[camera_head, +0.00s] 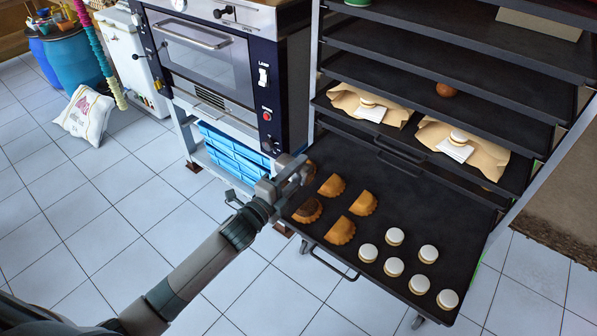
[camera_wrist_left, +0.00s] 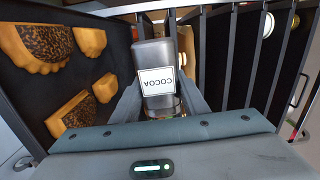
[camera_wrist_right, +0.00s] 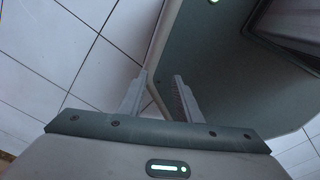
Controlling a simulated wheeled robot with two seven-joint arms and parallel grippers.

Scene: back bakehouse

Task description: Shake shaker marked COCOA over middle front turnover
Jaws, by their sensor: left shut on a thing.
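My left gripper (camera_head: 292,172) is shut on the grey shaker marked COCOA (camera_wrist_left: 158,85), over the left end of the dark tray (camera_head: 385,285). In the left wrist view the label reads upside down. In the head view the gripper largely hides the shaker. The left wrist view shows dark speckled patches on two turnovers (camera_wrist_left: 46,42) (camera_wrist_left: 76,112). My right gripper (camera_wrist_right: 160,97) is open and empty, away from the tray.
Several white-topped round biscuits (camera_head: 394,266) lie on the tray's right part. Rack shelves (camera_head: 450,75) stand close above and behind it, one holding brown papers (camera_head: 478,150). An oven (camera_head: 200,50) stands left of the rack, over blue crates (camera_head: 232,155). The tiled floor (camera_head: 110,215) is open at left.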

